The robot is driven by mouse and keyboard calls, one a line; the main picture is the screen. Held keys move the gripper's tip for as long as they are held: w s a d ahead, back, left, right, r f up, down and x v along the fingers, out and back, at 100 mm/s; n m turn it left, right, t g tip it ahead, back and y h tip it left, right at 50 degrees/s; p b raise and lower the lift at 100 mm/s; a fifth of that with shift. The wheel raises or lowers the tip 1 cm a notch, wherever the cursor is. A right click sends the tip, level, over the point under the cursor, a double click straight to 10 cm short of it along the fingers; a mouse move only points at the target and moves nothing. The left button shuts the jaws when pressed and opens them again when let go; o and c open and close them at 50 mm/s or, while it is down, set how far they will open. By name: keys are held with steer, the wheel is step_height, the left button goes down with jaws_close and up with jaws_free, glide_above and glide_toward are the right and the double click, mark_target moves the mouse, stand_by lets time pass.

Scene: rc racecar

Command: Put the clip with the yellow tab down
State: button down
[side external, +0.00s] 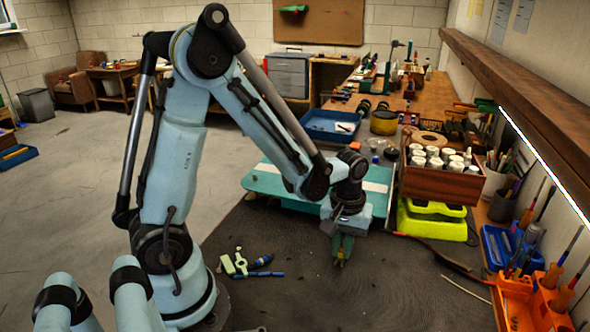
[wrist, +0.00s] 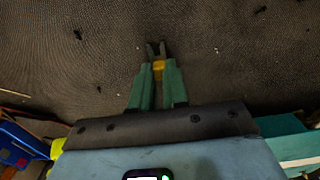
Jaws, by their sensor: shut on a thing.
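My gripper (side external: 341,258) points down over the dark mat (side external: 300,300) in the side view. In the wrist view its green fingers (wrist: 156,66) are shut on the clip with the yellow tab (wrist: 158,70). The yellow tab shows between the fingertips, and dark ends of the clip stick out just past them. In the side view the clip is a tiny dark and yellow spot at the fingertips, mostly hidden. The fingertips are low over the mat; I cannot tell whether the clip touches it.
Pale green and blue small parts (side external: 240,264) lie on the mat to the left. A teal and white board (side external: 262,184) is behind the gripper. A yellow-green case (side external: 430,222), a box of white bottles (side external: 440,182) and an orange organizer (side external: 540,298) stand right.

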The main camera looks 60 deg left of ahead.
mark_target(342, 251)
steer(key=shift+f, duration=0.15)
steer(key=c, duration=1.1)
jaws_free()
step_height(342, 251, up, 12)
steer(key=s+d+m+t, duration=0.1)
steer(key=m+t, duration=0.1)
steer(key=m, duration=0.1)
steer(key=s+r+m+t, duration=0.1)
steer(key=m+t, duration=0.1)
steer(key=s+d+m+t, duration=0.1)
steer(key=s+m+t, duration=0.1)
steer(key=m, duration=0.1)
steer(key=shift+s+d+r+m+t, duration=0.1)
steer(key=shift+d+r+m+t, duration=0.2)
steer(key=shift+t, duration=0.1)
steer(key=o, duration=0.5)
